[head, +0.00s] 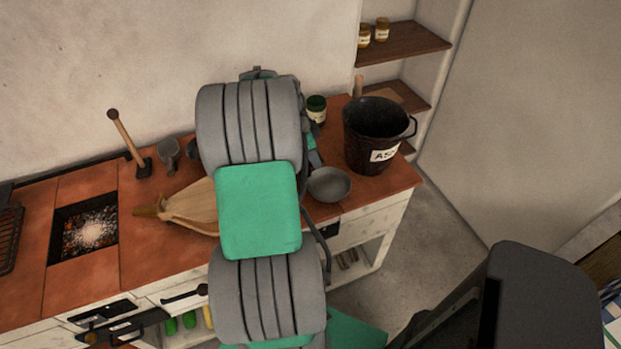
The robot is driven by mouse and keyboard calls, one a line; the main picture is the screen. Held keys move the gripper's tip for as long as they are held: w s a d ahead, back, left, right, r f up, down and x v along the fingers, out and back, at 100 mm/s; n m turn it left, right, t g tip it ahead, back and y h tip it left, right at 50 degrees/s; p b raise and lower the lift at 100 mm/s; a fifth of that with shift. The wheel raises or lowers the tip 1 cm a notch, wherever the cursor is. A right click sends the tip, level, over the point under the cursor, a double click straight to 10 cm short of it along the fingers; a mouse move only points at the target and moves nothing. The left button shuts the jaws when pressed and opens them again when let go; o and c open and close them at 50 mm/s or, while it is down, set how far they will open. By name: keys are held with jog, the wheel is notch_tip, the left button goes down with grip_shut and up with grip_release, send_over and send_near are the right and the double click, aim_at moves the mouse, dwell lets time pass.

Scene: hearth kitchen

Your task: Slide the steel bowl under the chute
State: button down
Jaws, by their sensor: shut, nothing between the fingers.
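The steel bowl (330,186) is a small grey round bowl. It sits upright on the terracotta-topped counter (388,186), just right of my arm and to the left of a black bucket. I cannot make out a chute in the head view. My own arm stands across the middle of the picture and hides part of the counter left of the bowl. My gripper's fingers are hidden behind the arm, so I cannot see whether they touch the bowl.
The black bucket (375,138), with a partly hidden label, stands near the counter's right end. A green-lidded jar (316,110) stands behind the bowl. Bellows (190,206), a wooden-handled tool (128,143) and a pit of glowing embers (88,230) lie left of my arm.

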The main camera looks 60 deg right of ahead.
send_over(317, 190)
jog(key=s+d, duration=0.1)
jog(key=s, duration=0.1)
notch_tip(317, 190, down, 9)
jog(key=shift+p, duration=0.45)
jog(key=w+a, duration=0.1)
jog(key=w+a+p, duration=0.1)
jog(key=w, duration=0.1)
jog(key=shift+a, duration=0.1)
jog(key=shift+w+a, duration=0.1)
jog(key=shift+w, duration=0.05)
